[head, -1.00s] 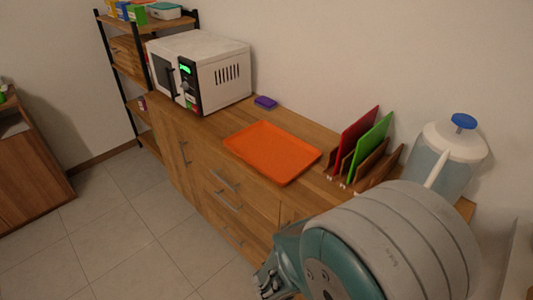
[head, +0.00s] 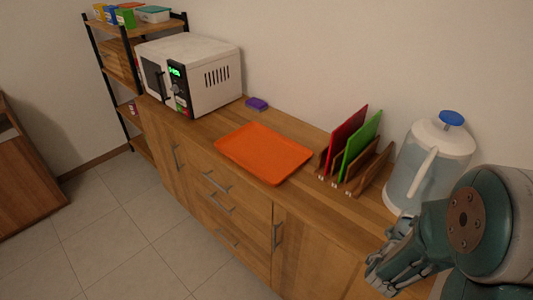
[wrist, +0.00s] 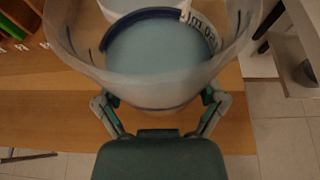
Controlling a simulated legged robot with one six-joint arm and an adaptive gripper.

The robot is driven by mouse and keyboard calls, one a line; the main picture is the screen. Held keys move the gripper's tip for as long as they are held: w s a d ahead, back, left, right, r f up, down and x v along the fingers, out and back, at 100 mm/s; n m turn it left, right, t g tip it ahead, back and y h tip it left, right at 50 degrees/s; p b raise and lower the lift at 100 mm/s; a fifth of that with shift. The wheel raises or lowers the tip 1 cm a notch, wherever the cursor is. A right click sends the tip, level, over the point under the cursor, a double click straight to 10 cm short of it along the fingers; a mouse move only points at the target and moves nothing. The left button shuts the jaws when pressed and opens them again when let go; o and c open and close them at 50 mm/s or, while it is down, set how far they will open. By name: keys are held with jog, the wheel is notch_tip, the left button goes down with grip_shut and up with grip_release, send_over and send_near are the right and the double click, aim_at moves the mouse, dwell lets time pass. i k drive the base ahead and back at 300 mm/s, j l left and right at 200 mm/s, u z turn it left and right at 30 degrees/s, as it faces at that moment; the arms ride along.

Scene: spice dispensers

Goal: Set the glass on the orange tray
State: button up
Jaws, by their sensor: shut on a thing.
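The orange tray (head: 264,152) lies flat and empty on the wooden counter in the head view, between the microwave and the board rack. My gripper (head: 392,262) is at the lower right of that view, near the counter's front edge and well right of the tray. In the wrist view my gripper (wrist: 160,100) has its two fingers closed around a clear, wide-mouthed glass (wrist: 75,45). A bluish round area shows through the glass. I cannot make out the glass clearly in the head view. The tray is not in the wrist view.
A white pitcher with a blue knob (head: 432,165) stands on the counter behind my gripper. A rack with red and green boards (head: 358,150) stands between pitcher and tray. A purple sponge-like block (head: 257,104) and a microwave (head: 190,75) are farther left.

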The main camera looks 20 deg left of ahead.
aim_at(262, 152)
jog(key=j+z, duration=0.1)
jog(key=z, duration=0.2)
jog(key=j+z, duration=0.1)
jog(key=z, duration=0.2)
jog(key=j+z, duration=0.25)
jog(key=j, duration=0.4)
jog(key=j+z, duration=0.25)
jog(key=j, duration=0.45)
jog(key=k+j, duration=0.1)
jog(key=j, duration=0.7)
jog(key=k+j, duration=0.15)
jog(key=j, duration=0.7)
jog(key=k+z, duration=0.05)
